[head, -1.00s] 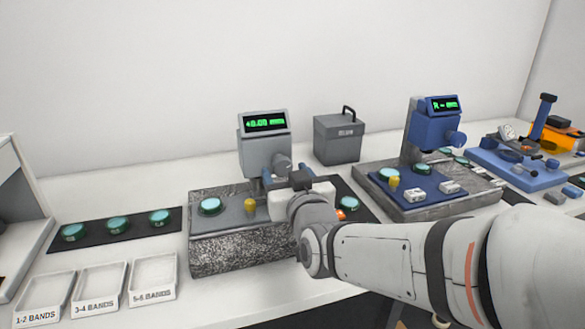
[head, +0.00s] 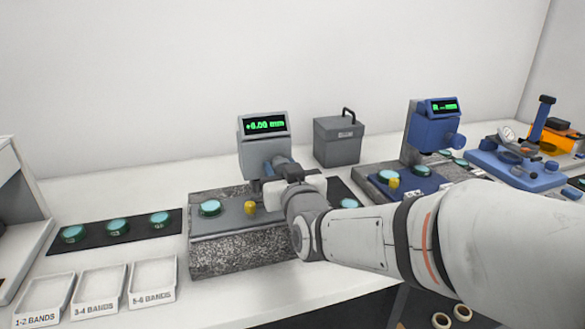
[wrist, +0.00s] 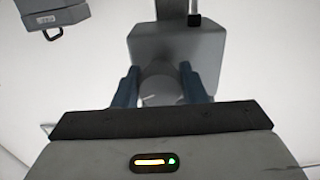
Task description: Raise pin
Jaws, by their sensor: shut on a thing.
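The grey gauge head (head: 251,158) stands over a speckled stone base (head: 235,255), and its green-lit display (head: 265,124) reads about +0.00. It shows from above in the wrist view (wrist: 165,45). My gripper (wrist: 160,88) is shut on the round grey knob (wrist: 160,78) at the front of this head, with one blue finger on each side. A faint light mark shows on the knob. In the head view, my gripper (head: 281,168) hides most of the knob. I cannot clearly make out the pin under the head.
A teal disc (head: 210,208) and a yellow knob (head: 250,207) sit on the base's grey plate. More teal discs lie on a dark mat (head: 138,228) at left, behind labelled trays (head: 97,289). A grey box (head: 338,140) and a blue gauge (head: 432,135) stand to the right.

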